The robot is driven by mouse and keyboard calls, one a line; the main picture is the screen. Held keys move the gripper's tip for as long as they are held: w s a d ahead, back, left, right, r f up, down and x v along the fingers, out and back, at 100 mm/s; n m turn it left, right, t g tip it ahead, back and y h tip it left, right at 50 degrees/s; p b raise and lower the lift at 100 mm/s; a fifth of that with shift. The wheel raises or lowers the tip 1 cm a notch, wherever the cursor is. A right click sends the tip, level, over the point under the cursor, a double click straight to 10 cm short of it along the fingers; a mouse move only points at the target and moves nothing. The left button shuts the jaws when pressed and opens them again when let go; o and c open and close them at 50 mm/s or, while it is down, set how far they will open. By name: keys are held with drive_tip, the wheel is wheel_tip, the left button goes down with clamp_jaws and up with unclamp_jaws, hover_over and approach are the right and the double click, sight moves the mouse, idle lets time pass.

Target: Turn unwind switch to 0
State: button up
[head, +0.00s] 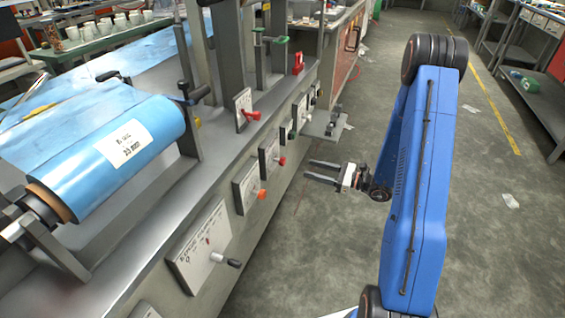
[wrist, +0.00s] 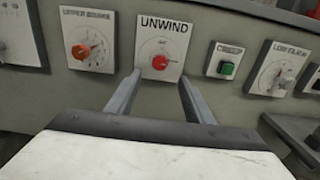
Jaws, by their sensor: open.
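The unwind switch (wrist: 160,62) is a red knob on a white plate marked UNWIND, at the upper middle of the wrist view. Its red handle seems to point right; the small scale marks are too blurred to read. In the head view the red knob (head: 281,160) sits on the machine's side face. My gripper (head: 308,170) is open and empty, its two fingers pointing at the machine, apart from the knob. In the wrist view my gripper (wrist: 160,77) has one finger on each side below the knob.
A small shelf (head: 322,130) juts out farther along the machine. The floor (head: 320,240) beside the machine is clear.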

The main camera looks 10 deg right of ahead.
sight(285, 162)
drive_tip(key=x, duration=1.3)
drive_tip(key=shift+w+a, duration=0.1)
drive_tip(key=shift+a, duration=0.05)
drive_tip(key=shift+c, duration=0.6)
drive_tip(key=c, duration=0.9)
